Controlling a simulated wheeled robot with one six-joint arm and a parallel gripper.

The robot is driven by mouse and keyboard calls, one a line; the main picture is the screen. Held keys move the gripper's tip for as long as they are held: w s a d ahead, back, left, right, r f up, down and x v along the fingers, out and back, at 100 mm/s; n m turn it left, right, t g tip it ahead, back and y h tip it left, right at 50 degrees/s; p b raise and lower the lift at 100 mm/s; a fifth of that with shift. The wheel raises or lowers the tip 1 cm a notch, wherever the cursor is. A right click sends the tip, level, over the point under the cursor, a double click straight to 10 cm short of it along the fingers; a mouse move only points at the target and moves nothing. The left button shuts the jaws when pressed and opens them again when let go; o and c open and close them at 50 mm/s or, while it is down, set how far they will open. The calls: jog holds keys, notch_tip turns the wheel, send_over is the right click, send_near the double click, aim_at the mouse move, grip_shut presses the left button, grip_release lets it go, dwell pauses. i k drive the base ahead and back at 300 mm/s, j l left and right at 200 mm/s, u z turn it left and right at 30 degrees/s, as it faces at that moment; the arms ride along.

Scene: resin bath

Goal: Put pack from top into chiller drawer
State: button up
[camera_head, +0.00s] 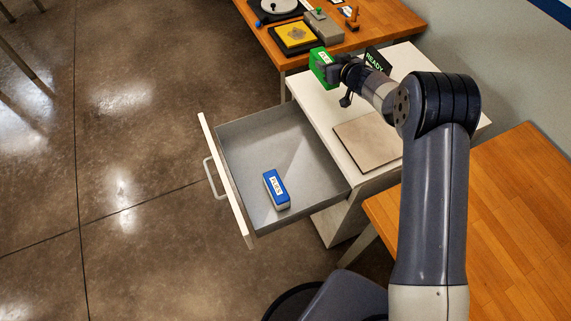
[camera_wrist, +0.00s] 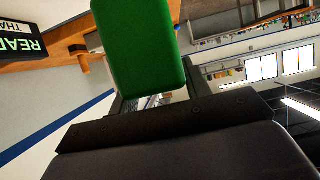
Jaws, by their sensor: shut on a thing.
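My gripper (camera_head: 337,73) is shut on a green pack (camera_head: 322,67) with a pale label. It holds the pack above the far left part of the white cabinet top. The green pack also fills the upper middle of the wrist view (camera_wrist: 138,45). The chiller drawer (camera_head: 245,150) is pulled open to the left of the cabinet (camera_head: 312,88), nearer the camera than the held pack. A blue and white pack (camera_head: 277,189) lies inside it, near the front end. Most of the drawer floor is bare.
A beige square plate (camera_head: 368,141) lies on the cabinet top. A dark sign reading READY (camera_head: 376,62) stands behind my gripper. A wooden bench (camera_head: 410,20) with a yellow pad and several devices is at the back. Another wooden table (camera_head: 520,220) is at the right.

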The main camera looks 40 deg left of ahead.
aim_at(263, 149)
jog(key=k, duration=1.3)
